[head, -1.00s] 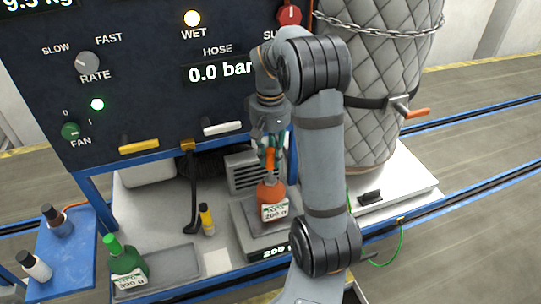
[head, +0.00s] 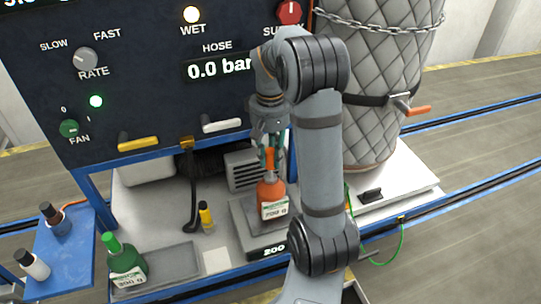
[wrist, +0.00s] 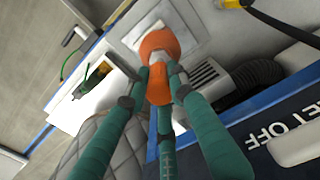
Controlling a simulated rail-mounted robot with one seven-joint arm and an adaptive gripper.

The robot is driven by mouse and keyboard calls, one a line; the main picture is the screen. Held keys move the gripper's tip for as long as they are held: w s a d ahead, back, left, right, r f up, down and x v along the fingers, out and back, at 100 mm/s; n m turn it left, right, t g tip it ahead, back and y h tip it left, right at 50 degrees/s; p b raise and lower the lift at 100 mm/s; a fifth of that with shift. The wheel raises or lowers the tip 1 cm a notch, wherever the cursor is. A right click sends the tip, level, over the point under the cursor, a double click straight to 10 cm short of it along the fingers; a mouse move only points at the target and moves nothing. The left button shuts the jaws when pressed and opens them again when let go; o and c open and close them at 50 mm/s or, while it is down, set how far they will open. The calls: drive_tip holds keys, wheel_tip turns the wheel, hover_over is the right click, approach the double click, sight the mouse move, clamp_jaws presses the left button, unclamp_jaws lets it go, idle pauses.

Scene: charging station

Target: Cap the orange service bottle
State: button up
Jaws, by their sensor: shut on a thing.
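The orange service bottle (head: 271,194) stands upright on the grey scale (head: 243,222), its white label facing the head camera. My gripper (head: 270,158) is above the bottle, fingers pointing down, shut on a narrow orange cap (head: 270,163). The cap is in line with the bottle's grey neck. I cannot tell whether it rests on the neck or hangs just above it.
A green-capped bottle (head: 125,262) stands on a tray (head: 175,262) at the left. A yellow-capped tube (head: 206,217) is left of the scale. Two small bottles stand on a blue shelf (head: 75,240). The control panel (head: 150,100) is behind; a quilted tank (head: 375,90) is at right.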

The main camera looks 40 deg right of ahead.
sight(271, 165)
drive_tip(key=shift+f+b, duration=1.85)
drive_tip(key=shift+f, duration=0.35)
drive_tip(key=o, duration=1)
drive_tip(key=shift+o, duration=0.2)
wheel_tip(271, 165, up, 12)
drive_tip(key=shift+r, duration=0.1)
wheel_tip(271, 165, down, 12)
drive_tip(key=shift+f, duration=0.1)
drive_tip(key=shift+r+p, duration=0.4)
drive_tip(key=shift+r, duration=0.05)
